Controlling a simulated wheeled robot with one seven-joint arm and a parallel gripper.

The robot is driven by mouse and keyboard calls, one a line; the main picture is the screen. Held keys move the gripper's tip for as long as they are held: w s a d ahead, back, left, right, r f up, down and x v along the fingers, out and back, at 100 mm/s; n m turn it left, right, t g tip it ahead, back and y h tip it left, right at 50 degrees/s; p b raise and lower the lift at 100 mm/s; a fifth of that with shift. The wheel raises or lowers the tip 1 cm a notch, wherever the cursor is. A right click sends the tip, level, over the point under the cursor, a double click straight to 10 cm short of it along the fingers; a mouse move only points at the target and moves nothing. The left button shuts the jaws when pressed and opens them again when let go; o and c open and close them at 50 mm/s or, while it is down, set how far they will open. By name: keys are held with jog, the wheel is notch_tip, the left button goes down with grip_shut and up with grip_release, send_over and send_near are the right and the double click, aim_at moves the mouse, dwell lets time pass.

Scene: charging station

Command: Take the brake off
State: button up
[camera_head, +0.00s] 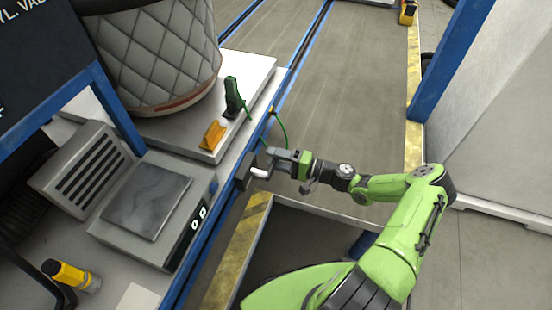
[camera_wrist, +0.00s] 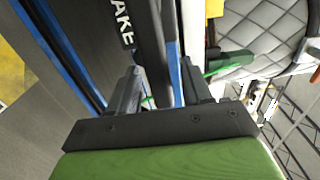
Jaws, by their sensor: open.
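A dark brake box (camera_head: 243,172) sits on the blue rail at the bench's front edge in the head view. A light handle (camera_head: 261,173) sticks out to its right. My gripper (camera_head: 274,160) is right beside the handle, reaching in from the right. In the wrist view my gripper (camera_wrist: 160,88) is open, with its two dark fingers apart. A dark panel with the letters "AKE" (camera_wrist: 125,25) and a dark bar (camera_wrist: 150,45) lie ahead, partly between the fingers. I cannot tell whether either finger touches the handle or box.
A bench holds a grey device with a flat plate (camera_head: 147,201), a vented box (camera_head: 82,168), an orange block (camera_head: 213,135), a dark green upright piece (camera_head: 233,96) with a green cable, and a quilted seat (camera_head: 150,50). A yellow-edged pit (camera_head: 237,245) lies below my arm.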

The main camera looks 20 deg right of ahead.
grip_shut()
dwell(0.4)
